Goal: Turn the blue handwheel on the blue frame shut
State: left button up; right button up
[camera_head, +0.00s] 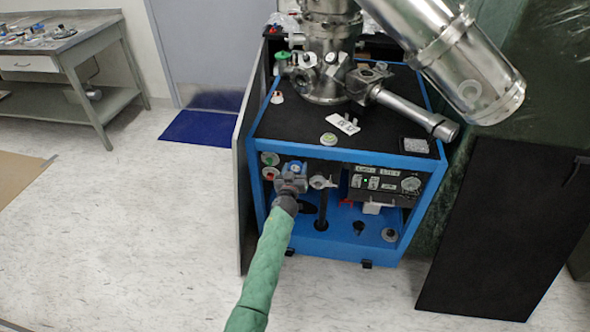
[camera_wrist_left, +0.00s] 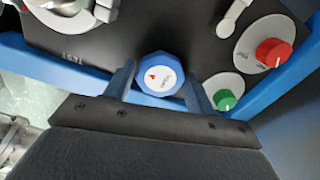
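The blue handwheel (camera_wrist_left: 160,74), with a white centre cap and a red mark, sits on the black front panel of the blue frame (camera_head: 350,152). In the left wrist view it lies between the two fingers of my left gripper (camera_wrist_left: 159,91). The fingers stand apart on either side of the wheel, with a small gap showing on the left. In the head view my left gripper (camera_head: 291,180) is at the left part of the front panel and largely hides the handwheel. My right gripper is in neither view.
A green knob (camera_wrist_left: 224,100) and a red knob (camera_wrist_left: 273,52) sit close beside the wheel. Steel vacuum parts (camera_head: 325,50) stand on the frame's black top. A dark board (camera_head: 505,225) leans at the right.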

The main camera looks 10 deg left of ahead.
pick_arm(q)
jog(key=c, duration=0.5)
jog(key=shift+c, duration=0.2)
